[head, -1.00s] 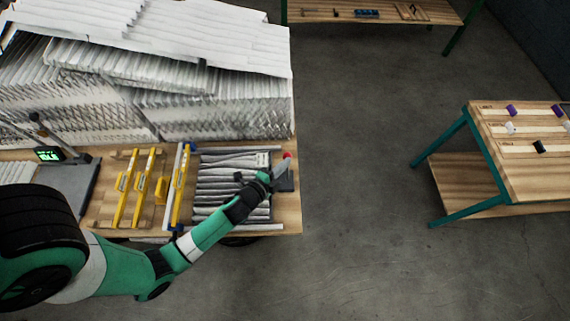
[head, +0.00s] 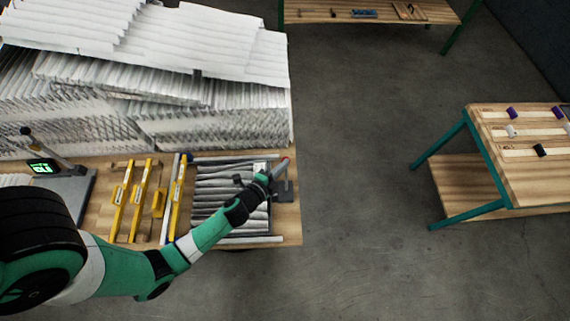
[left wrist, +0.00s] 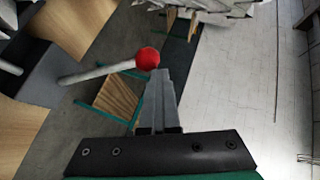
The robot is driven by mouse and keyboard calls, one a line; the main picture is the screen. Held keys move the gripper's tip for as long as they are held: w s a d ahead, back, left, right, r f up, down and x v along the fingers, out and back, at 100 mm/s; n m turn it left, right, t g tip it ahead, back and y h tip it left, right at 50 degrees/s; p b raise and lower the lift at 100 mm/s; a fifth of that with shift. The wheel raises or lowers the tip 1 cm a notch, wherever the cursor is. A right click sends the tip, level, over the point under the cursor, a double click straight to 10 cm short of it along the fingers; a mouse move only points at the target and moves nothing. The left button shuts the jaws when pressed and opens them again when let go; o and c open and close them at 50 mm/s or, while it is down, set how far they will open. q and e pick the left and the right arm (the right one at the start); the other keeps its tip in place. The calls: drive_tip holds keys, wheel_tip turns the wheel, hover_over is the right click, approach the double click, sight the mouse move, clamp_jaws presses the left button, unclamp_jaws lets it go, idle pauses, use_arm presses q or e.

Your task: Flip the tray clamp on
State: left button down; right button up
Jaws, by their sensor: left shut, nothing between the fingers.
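The tray (head: 236,239) of grey filters lies on the left bench. The clamp's dark block (head: 284,191) sits at the tray's right side. Its red ball knob (head: 286,158) is partly hidden behind my left gripper (head: 279,167). In the left wrist view, the red knob (left wrist: 148,58) ends a pale lever (left wrist: 95,72) that slants in from the left. My left gripper's fingers (left wrist: 158,80) are shut and empty. Their tips are right beside the knob; I cannot tell whether they touch it. My right gripper is not in view.
Stacked white pleated filters (head: 220,125) fill the bench's back. Yellow bars (head: 140,200) and a scale with a green display (head: 41,167) are on the left. A bench with small coloured items (head: 530,175) stands right. Open floor (head: 365,180) lies between.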

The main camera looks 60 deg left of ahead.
use_arm(q)
drive_tip(key=shift+a+f, duration=0.1)
drive_tip(key=s+d+r+p, duration=0.1)
drive_tip(key=s+d+r, duration=0.4)
drive_tip(key=s+r, duration=0.3)
drive_tip(key=shift+s+d+r, duration=0.25)
drive_tip(key=shift+s+d, duration=0.05)
drive_tip(key=shift+s, duration=0.1)
idle(0.4)
